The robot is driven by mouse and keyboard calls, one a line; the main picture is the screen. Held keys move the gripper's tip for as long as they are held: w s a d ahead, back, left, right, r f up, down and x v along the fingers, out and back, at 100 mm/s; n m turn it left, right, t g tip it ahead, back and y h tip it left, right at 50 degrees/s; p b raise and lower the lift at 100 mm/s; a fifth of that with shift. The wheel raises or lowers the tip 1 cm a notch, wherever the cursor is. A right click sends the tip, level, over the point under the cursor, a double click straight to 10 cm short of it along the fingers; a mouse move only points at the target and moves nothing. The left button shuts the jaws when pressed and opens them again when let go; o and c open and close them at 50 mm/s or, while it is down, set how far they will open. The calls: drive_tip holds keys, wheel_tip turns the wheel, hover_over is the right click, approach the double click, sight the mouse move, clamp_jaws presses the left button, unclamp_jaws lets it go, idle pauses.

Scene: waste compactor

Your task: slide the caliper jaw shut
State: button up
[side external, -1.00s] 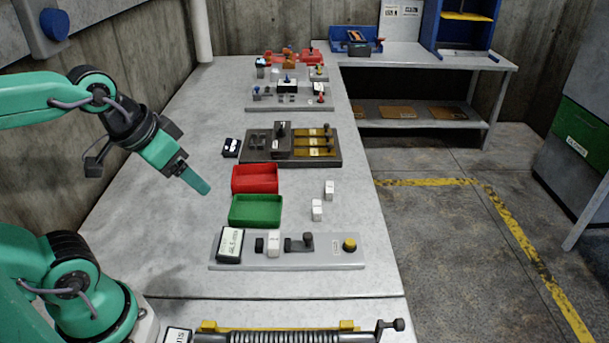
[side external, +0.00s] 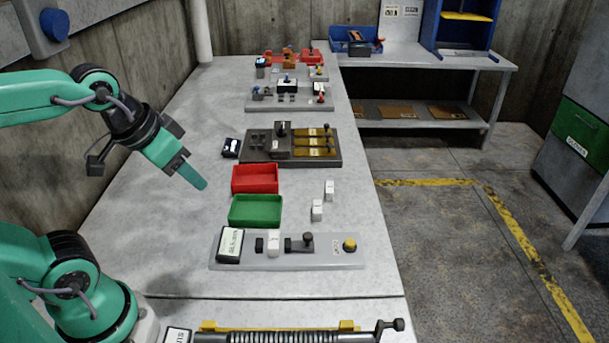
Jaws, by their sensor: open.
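The caliper station is a grey plate (side external: 325,261) on the near part of the bench. On it sit a display box (side external: 230,245), a small dark fixed jaw (side external: 260,245), a white block (side external: 273,244), a dark sliding jaw (side external: 300,243) with an upright knob, and a yellow button (side external: 349,245). The white block stands between the two dark jaws, with a gap on the sliding jaw's side. My gripper (side external: 196,180) is open and empty, in the air up and left of the plate, apart from everything. Its fingers overlap in this view.
Two white blocks (side external: 329,188) (side external: 316,211) stand right of the trays. A spring device (side external: 285,337) lies at the near edge. Other fixtures (side external: 258,160) stand farther back.

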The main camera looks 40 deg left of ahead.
drive_tip(key=w, duration=0.1)
drive_tip(key=n+g, duration=0.5)
drive_tip(key=g, duration=0.1)
hover_over(308, 234)
drive_tip(key=shift+f, duration=6.2)
drive_tip(key=shift+f, duration=0.15)
drive_tip(key=shift+f, duration=3.8)
